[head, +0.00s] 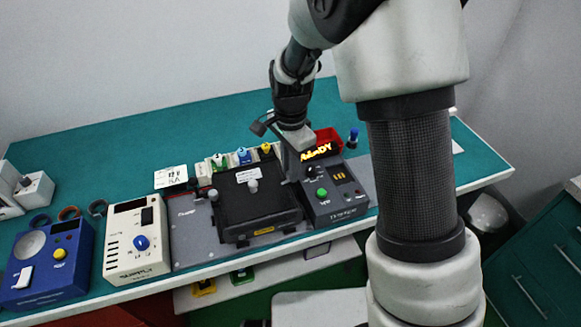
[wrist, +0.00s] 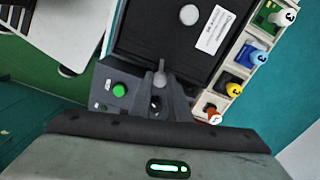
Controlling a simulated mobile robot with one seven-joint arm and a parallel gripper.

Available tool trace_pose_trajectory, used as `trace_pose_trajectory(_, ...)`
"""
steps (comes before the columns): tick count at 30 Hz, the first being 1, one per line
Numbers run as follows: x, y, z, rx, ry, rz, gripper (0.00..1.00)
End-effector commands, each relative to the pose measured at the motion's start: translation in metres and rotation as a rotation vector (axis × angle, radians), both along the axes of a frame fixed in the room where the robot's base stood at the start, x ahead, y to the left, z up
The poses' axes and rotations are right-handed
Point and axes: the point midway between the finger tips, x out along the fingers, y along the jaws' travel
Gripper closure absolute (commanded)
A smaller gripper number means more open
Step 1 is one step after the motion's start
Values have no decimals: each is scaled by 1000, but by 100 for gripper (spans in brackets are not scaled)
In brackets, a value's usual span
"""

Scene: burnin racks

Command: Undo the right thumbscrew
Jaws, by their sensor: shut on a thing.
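The black fixture lid (head: 262,212) lies flat on a grey plate (head: 190,232), with a pale round knob (head: 252,186) on top; the knob also shows in the wrist view (wrist: 189,14). A grey left thumbscrew (head: 213,194) stands at the lid's left edge. My gripper (head: 289,178) points down at the lid's right edge, beside the control box. In the wrist view its fingertips (wrist: 161,72) are closed together at that edge, shut on the right thumbscrew, which they almost wholly hide. How far the screw is turned cannot be told.
A dark control box (head: 338,195) with a green button and lit display stands close right of my gripper. Several coloured numbered items (head: 243,156) stand behind the lid, near a red bin (head: 328,140). A cream box (head: 136,240) and blue box (head: 50,262) stand left.

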Motion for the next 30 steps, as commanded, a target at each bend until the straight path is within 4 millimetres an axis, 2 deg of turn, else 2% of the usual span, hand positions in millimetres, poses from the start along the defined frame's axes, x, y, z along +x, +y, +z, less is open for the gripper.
trace_pose_trajectory(30, 1, 0, 1, 0, -1, 961, 100)
